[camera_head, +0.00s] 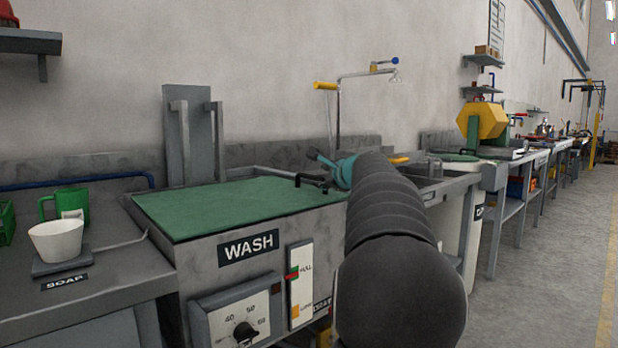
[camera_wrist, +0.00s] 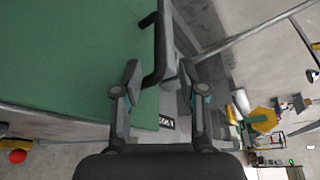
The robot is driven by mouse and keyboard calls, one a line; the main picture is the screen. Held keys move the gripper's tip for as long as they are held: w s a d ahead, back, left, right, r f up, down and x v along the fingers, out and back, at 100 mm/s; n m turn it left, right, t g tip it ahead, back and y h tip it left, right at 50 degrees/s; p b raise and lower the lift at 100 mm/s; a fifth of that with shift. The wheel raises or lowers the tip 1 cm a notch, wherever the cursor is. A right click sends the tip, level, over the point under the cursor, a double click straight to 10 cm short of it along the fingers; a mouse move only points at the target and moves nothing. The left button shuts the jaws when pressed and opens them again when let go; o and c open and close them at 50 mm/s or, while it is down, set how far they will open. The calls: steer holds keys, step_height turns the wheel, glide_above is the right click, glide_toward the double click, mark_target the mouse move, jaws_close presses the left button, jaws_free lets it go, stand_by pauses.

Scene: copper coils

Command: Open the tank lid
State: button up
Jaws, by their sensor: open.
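The wash tank (camera_head: 230,262) has a grey body with a WASH label. Its flat green lid (camera_head: 240,205) lies level across the top, and the lid also fills the left of the wrist view (camera_wrist: 60,60). A black bent handle (camera_wrist: 159,50) stands at the lid's edge; in the head view it is partly hidden near my gripper. My gripper (camera_head: 326,172) is at the lid's right end, beyond my dark arm. In the wrist view my gripper (camera_wrist: 160,90) is open, with the handle between its fingers, nearer the left one. Contact cannot be told.
A grey upright frame (camera_head: 194,135) stands behind the tank. A tap and shower pipe (camera_head: 340,110) rise behind. Benches line the wall at right; the floor (camera_head: 570,250) there is clear.

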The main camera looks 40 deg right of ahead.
mark_target(314, 177)
steer(key=p+x, duration=0.1)
steer(key=x, duration=0.7)
steer(key=shift+w+f, duration=0.1)
steer(key=shift+w, duration=0.15)
jaws_close()
